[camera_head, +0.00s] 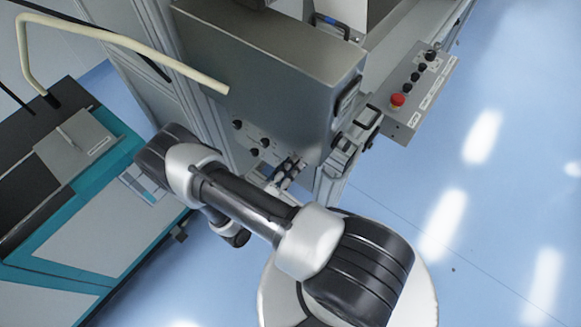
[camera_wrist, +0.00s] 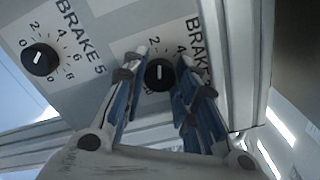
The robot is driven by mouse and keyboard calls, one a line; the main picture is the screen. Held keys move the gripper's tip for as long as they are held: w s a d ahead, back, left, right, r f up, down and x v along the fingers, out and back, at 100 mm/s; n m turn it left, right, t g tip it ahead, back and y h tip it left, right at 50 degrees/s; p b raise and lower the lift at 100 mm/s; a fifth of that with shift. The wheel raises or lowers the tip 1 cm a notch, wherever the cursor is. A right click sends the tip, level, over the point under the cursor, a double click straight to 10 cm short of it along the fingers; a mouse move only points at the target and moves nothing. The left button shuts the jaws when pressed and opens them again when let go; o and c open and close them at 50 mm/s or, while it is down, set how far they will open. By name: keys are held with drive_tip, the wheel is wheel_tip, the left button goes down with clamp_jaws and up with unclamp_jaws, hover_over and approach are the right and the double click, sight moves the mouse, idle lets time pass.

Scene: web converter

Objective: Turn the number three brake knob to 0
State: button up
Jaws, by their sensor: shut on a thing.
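In the wrist view a round black knob (camera_wrist: 159,74) with a white pointer line sits on a grey panel between my fingers. Its pointer line runs roughly up and down in the picture. My gripper (camera_wrist: 160,80) is shut on this knob, one finger on each side. In the head view my gripper (camera_head: 288,172) is at the panel under the grey box, and the held knob cannot be made out.
A second black knob (camera_wrist: 40,59), labelled BRAKE 5, is left of the held one. Other knobs (camera_head: 238,125) show on the panel in the head view. A control box (camera_head: 418,92) with a red button (camera_head: 397,100) stands to the right. Blue floor is open at right.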

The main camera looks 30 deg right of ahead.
drive_tip(key=n+b, duration=0.1)
drive_tip(key=n, duration=1.1)
drive_tip(key=shift+n, duration=0.3)
idle(0.3)
drive_tip(key=o, duration=1)
drive_tip(key=shift+o, duration=0.2)
drive_tip(key=shift+a, duration=0.1)
drive_tip(key=v, duration=1.2)
drive_tip(key=shift+r, duration=0.1)
